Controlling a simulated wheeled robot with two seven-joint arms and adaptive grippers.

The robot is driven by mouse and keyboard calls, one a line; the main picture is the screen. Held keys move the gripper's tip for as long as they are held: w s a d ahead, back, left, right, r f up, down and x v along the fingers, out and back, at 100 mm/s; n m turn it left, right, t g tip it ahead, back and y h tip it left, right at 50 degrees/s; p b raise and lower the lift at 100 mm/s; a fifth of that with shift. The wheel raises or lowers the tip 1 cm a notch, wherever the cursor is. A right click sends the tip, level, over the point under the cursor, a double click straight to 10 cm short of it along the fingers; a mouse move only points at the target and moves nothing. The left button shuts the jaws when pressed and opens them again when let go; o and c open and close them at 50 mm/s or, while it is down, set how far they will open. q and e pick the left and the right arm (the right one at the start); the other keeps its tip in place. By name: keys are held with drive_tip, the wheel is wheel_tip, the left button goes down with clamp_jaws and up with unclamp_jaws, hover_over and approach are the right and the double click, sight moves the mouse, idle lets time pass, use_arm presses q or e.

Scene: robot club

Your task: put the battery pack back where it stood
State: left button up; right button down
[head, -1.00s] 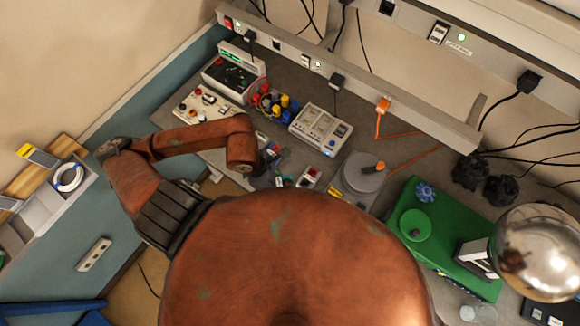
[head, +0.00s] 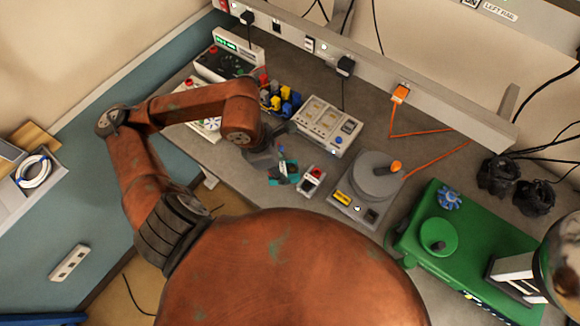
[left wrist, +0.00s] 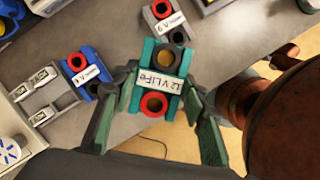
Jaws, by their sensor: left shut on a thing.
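The battery pack is a teal block with a red ring, a dark yellowish round terminal and a white label that seems to read 12 V LiFe. In the left wrist view the battery pack (left wrist: 172,57) lies between the two fingers of my left gripper (left wrist: 160,98), which is shut on it. In the head view the pack (head: 284,174) shows as a small teal patch below my left gripper (head: 274,155), near the bench's front edge. I cannot tell whether it touches the bench. My right gripper is not in view.
A grey pack (left wrist: 157,13) stands just beyond the held one, and a blue pack (left wrist: 92,62) stands to its left. In the head view a grey device with a round plate (head: 376,176) and a green machine (head: 455,260) stand to the right. A meter (head: 325,125) is behind.

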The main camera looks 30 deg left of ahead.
use_arm(q)
drive_tip(key=w+f, duration=0.2)
drive_tip(key=w+a+f, duration=0.1)
drive_tip(key=w+f, duration=0.2)
drive_tip(key=w, duration=0.1)
drive_tip(key=shift+a+f, duration=0.25)
drive_tip(key=shift+f, duration=0.15)
wheel_tip(320, 180, down, 3)
drive_tip(key=shift+w+a+f+p, duration=0.1)
drive_tip(key=shift+p, duration=0.2)
drive_tip(key=shift+f, duration=0.2)
drive_tip(key=shift+f, duration=0.2)
drive_tip(key=o, duration=1.5)
drive_tip(key=shift+r, duration=0.1)
drive_tip(key=shift+c, duration=0.2)
